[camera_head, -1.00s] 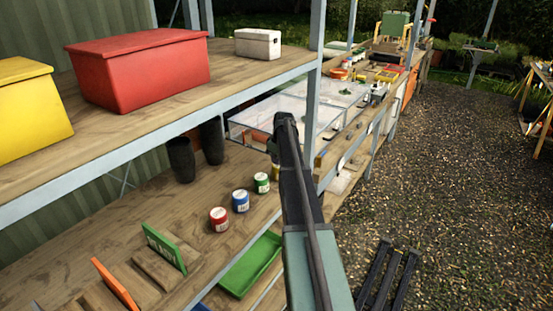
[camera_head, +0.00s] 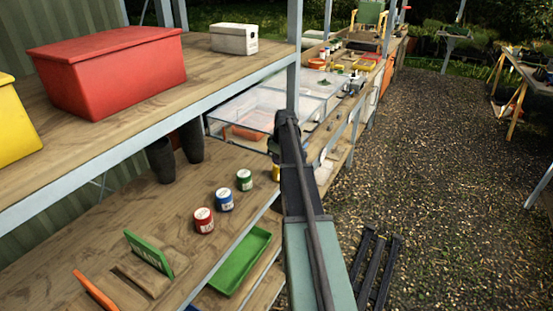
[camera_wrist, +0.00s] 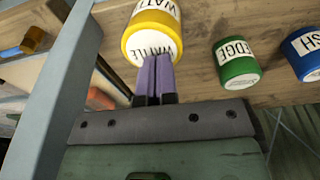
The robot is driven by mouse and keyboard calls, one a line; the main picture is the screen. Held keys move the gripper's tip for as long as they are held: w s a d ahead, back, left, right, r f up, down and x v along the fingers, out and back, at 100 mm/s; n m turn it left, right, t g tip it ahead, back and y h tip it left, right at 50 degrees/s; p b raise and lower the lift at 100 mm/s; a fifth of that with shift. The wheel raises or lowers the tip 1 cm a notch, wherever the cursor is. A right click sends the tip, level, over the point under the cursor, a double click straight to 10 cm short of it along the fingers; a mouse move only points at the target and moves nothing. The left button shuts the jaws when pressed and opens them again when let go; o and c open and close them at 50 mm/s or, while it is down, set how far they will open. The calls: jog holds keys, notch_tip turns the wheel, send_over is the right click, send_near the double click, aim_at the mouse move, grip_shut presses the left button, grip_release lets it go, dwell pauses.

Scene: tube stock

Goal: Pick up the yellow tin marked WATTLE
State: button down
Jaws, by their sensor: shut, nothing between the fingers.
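The yellow tin marked WATTLE (camera_wrist: 152,32) is at the top of the wrist view, with white labels on it. In the head view only a sliver of the yellow tin (camera_head: 276,173) shows beside my arm, which hides the rest. My gripper (camera_wrist: 153,62) has its two purple fingers together with nothing between them. The fingertips overlap the tin's near edge in the wrist view; I cannot tell whether they touch it. My gripper is hidden behind my arm in the head view.
A green tin (camera_wrist: 236,63) and a blue tin (camera_wrist: 303,52) stand right of the yellow one in the wrist view. The head view also shows a red tin (camera_head: 204,220) on the wooden shelf (camera_head: 120,215). A metal post (camera_wrist: 62,100) is close to my gripper's left.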

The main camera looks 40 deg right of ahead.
jog(key=shift+a+r, duration=0.1)
jog(key=shift+r, duration=0.15)
jog(key=shift+s+r+p, duration=0.1)
jog(key=shift+s+p, duration=0.2)
jog(key=shift+s, duration=0.05)
jog(key=s+d, duration=0.4)
jog(key=s, duration=0.6)
jog(key=shift+s+d, duration=0.2)
jog(key=shift+d, duration=0.05)
jog(key=shift+c, duration=0.8)
grip_release()
